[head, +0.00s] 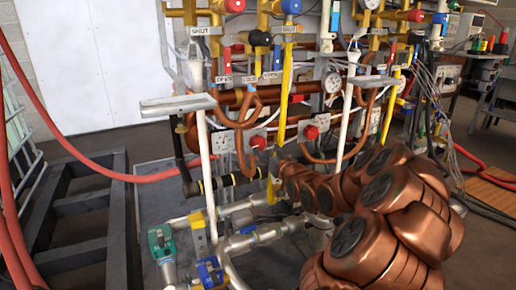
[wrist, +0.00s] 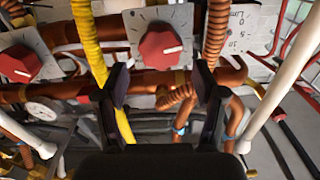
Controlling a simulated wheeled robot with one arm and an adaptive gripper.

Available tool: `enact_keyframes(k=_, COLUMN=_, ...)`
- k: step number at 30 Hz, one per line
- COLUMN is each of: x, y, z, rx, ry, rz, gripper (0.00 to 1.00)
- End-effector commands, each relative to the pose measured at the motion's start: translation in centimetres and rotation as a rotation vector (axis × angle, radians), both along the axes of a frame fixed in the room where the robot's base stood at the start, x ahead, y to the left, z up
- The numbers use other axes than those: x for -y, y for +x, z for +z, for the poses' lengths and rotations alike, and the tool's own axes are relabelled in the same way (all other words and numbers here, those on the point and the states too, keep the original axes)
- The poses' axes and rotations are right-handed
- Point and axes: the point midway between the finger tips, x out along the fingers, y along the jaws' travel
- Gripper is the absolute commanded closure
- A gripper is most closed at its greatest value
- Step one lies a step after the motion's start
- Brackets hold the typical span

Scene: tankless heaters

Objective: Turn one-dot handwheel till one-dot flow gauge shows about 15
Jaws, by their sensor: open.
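In the wrist view my gripper (wrist: 161,85) is open and empty. Its two black fingers stand apart, below a red knob (wrist: 160,47) with a white pointer line on a white dial plate. A second red knob (wrist: 20,64) is at the left edge. A white gauge (wrist: 250,28) marked in L/min shows partly at upper right; I cannot read a needle. In the head view red knobs (head: 311,132) and (head: 257,142) sit among the pipes. I cannot make out dots on any knob or gauge.
A yellow pipe (wrist: 88,40) and a corrugated copper hose (wrist: 218,30) flank the middle knob. In the head view a metal shelf (head: 178,104) juts out at left, and a red hose (head: 100,172) crosses the left side.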

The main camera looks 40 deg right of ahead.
Motion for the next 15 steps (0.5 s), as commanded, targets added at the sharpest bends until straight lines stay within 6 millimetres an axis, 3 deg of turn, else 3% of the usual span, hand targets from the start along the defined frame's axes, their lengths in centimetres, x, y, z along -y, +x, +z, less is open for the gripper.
enact_keyframes(k=15, x=1.7, y=5.3, z=-0.3, rx=-0.004, ry=0.001, rz=0.001, gripper=0.31)
